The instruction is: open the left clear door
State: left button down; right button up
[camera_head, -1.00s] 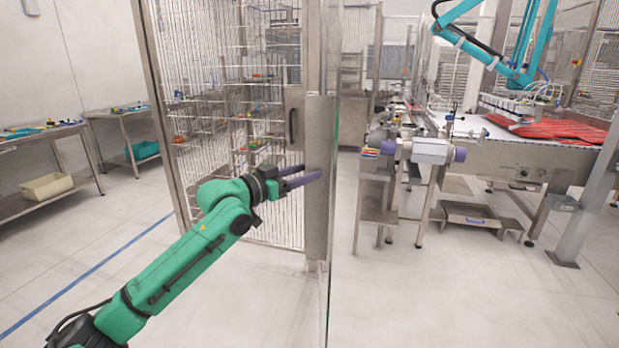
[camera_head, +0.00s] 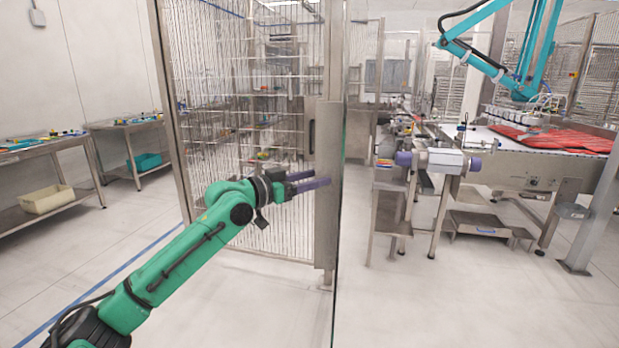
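A tall panel door (camera_head: 245,130) in a steel frame stands left of centre, and shelves show through its wire-like lines. Its right steel post (camera_head: 328,200) carries a dark handle (camera_head: 312,136). A thin dark edge, perhaps of a clear pane seen edge-on, runs down just right of the post. My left gripper (camera_head: 314,183) is in front of the post, below the handle. Its two purple fingers point right with a narrow gap between them and nothing visible in it. Whether a finger touches the post or the pane edge cannot be told. My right gripper is out of view.
Steel tables (camera_head: 45,150) with small items and a cream bin (camera_head: 46,198) stand at the left. A conveyor (camera_head: 520,150) with red packs (camera_head: 560,138) and a teal picker arm (camera_head: 490,62) is at the right. The floor in front is clear.

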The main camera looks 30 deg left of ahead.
pick_arm(q)
jog(key=shift+c, duration=1.6)
grip_release()
jog(key=shift+w+a+r+t, duration=0.15)
jog(key=shift+a+r+t, duration=0.25)
jog(key=shift+a+r, duration=0.45)
jog(key=shift+o, duration=0.5)
jog(key=shift+w+a+f, duration=0.1)
jog(key=shift+w+f, duration=0.05)
jog(key=shift+w, duration=0.15)
jog(key=d+b+v, duration=0.1)
jog(key=b+v, duration=0.7)
jog(key=v, duration=0.6)
jog(key=shift+s, duration=0.3)
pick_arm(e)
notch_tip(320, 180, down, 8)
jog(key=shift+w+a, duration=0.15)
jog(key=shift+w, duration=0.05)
